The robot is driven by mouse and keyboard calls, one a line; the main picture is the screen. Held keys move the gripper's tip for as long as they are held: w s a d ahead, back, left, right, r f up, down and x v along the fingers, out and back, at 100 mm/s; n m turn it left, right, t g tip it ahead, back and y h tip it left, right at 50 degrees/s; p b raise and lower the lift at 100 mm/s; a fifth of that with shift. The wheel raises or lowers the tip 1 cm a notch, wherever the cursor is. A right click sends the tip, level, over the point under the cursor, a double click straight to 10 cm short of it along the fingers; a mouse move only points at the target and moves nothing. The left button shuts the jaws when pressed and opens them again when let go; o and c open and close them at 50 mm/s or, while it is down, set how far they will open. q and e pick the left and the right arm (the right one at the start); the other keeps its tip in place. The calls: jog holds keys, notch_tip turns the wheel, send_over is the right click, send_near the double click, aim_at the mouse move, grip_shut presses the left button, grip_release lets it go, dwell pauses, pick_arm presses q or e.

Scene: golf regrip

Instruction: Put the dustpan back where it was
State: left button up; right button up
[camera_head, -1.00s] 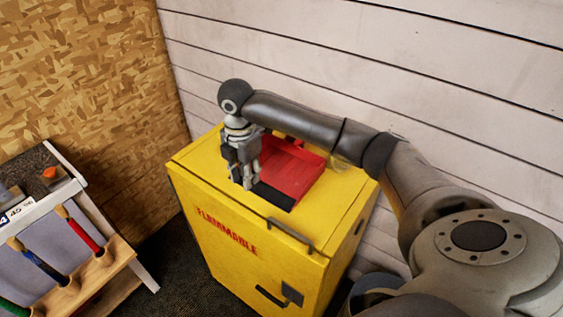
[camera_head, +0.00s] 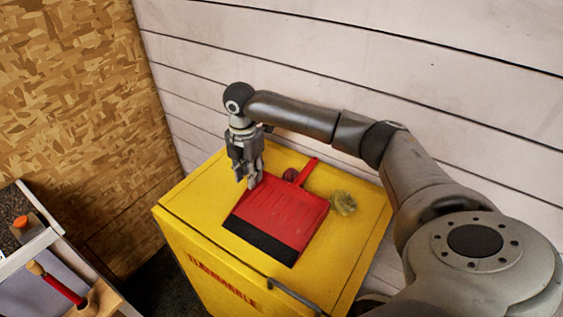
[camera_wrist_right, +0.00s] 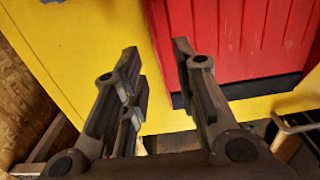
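The red dustpan (camera_head: 278,215) lies on top of the yellow cabinet (camera_head: 190,195), its black lip toward the front and its handle toward the wall. My right gripper (camera_head: 250,185) points down at the dustpan's left edge. In the right wrist view, the fingers (camera_wrist_right: 155,52) are spread apart, with the yellow top and the left edge of the red dustpan (camera_wrist_right: 245,40) showing between them. The right finger overlaps the red pan in that view. I cannot tell whether it touches. My left gripper is not in view.
The wall (camera_head: 400,80) stands close behind. A rack with a red-handled tool (camera_head: 58,286) is at lower left.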

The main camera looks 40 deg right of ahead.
notch_tip(320, 180, down, 5)
jog(key=shift+a+r+p, duration=0.15)
jog(key=shift+r+p, duration=0.05)
jog(key=shift+p, duration=0.65)
jog(key=shift+f, duration=0.2)
jog(key=shift+w, duration=0.1)
jog(key=shift+c, duration=0.7)
grip_shut()
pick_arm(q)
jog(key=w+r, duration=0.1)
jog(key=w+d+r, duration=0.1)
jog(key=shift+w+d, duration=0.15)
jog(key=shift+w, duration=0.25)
